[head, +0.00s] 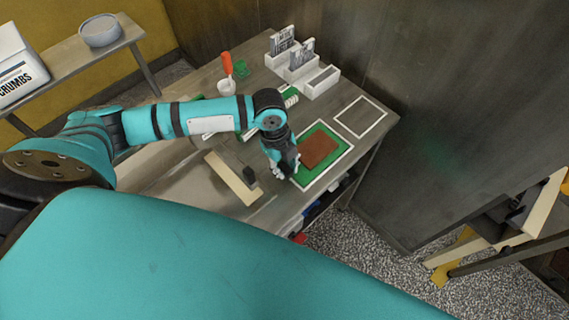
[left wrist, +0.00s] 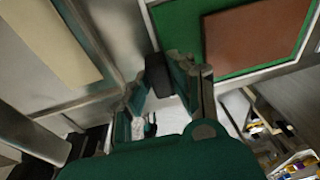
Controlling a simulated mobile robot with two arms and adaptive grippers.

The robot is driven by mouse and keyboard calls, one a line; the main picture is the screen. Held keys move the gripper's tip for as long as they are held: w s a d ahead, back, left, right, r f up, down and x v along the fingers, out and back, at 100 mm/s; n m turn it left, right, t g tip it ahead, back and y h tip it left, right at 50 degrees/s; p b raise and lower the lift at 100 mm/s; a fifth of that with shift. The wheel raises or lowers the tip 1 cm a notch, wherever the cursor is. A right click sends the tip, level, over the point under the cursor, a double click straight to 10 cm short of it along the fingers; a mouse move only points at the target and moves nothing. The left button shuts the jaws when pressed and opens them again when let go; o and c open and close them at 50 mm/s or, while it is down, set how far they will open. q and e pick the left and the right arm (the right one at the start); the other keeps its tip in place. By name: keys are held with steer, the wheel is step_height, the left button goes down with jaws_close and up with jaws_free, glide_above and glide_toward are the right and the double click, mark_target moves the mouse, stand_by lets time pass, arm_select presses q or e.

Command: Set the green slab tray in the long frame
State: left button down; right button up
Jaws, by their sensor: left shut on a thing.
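The green slab tray (head: 310,163) carries a flat brown slab (head: 319,150) and lies at the right front of the metal table. White lines of the long frame (head: 335,166) show around it. In the left wrist view the tray (left wrist: 178,44) is at the upper right, with a white frame line (left wrist: 150,27) along its left side. My left gripper (head: 284,170) is at the tray's left edge, pointing down. Its fingers (left wrist: 168,88) are closed about a dark block (left wrist: 157,74) beside the tray; the join to the tray is hidden. My right gripper is not in view.
An empty white square outline (head: 360,117) lies behind the tray. White bins (head: 316,82) stand at the back wall. A beige board (head: 230,178) with a dark block (head: 249,174) lies left of the gripper. An orange-handled tool (head: 227,64) stands in a white cup (head: 226,87).

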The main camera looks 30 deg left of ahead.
arm_select(q)
steer(key=shift+f, duration=0.2)
steer(key=c, duration=1.1)
jaws_free()
steer(key=shift+o, duration=0.2)
step_height(320, 180, up, 12)
steer(key=a, duration=0.2)
